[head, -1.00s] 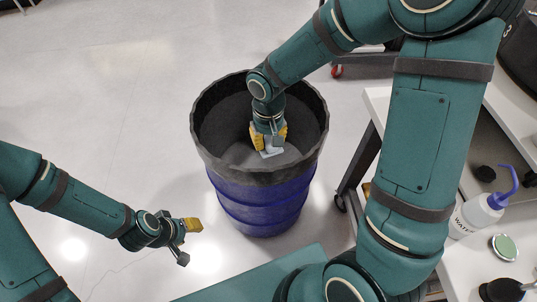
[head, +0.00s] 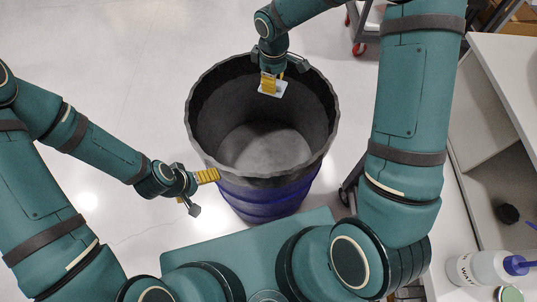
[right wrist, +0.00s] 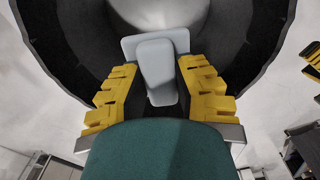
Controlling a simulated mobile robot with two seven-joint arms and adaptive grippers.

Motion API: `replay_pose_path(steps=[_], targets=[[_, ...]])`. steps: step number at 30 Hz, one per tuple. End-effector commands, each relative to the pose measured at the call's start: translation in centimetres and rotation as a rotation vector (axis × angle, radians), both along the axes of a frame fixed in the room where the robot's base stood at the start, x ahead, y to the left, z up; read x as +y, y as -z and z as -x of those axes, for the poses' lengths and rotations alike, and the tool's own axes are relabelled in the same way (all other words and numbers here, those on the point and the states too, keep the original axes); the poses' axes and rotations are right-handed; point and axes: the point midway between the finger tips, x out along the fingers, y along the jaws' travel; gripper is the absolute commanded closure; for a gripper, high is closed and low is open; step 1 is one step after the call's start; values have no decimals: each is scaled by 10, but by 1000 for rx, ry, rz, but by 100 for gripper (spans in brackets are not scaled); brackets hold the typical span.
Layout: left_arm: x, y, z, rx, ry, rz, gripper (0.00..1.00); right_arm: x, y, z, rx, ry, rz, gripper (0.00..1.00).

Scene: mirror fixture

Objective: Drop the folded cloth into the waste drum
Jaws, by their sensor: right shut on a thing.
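The waste drum (head: 270,196) is blue with a black rim and stands on the floor in the middle of the head view. Its open mouth faces up and its pale bottom looks bare. My right gripper (head: 269,82) is at the far part of the mouth, near the far rim. It is shut on the folded cloth (head: 279,90), a small pale grey piece, which also shows between the yellow fingers in the right wrist view (right wrist: 155,62). The drum's dark wall (right wrist: 245,30) surrounds it there. My left gripper (head: 203,192) is open and empty, beside the drum's left side.
A white bench (head: 490,110) stands at the right with a wash bottle (head: 482,268) and a dark round item (head: 508,214). A cart with red casters (head: 358,48) is behind the drum. The floor at the left is clear.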

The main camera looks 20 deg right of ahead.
Motion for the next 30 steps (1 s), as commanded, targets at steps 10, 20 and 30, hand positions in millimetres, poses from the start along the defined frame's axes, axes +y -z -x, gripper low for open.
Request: replay_pose_path(steps=[10, 20, 30], targets=[[0, -1, 0, 0, 0, 0, 0, 3, 20, -42, 4, -467, -6, 100], [0, 8, 2, 4, 4, 1, 0, 4, 33, -46, 4, -524, -5, 100], [-2, 34, 10, 23, 18, 5, 0, 4, 71, -46, 4, -522, -5, 100]])
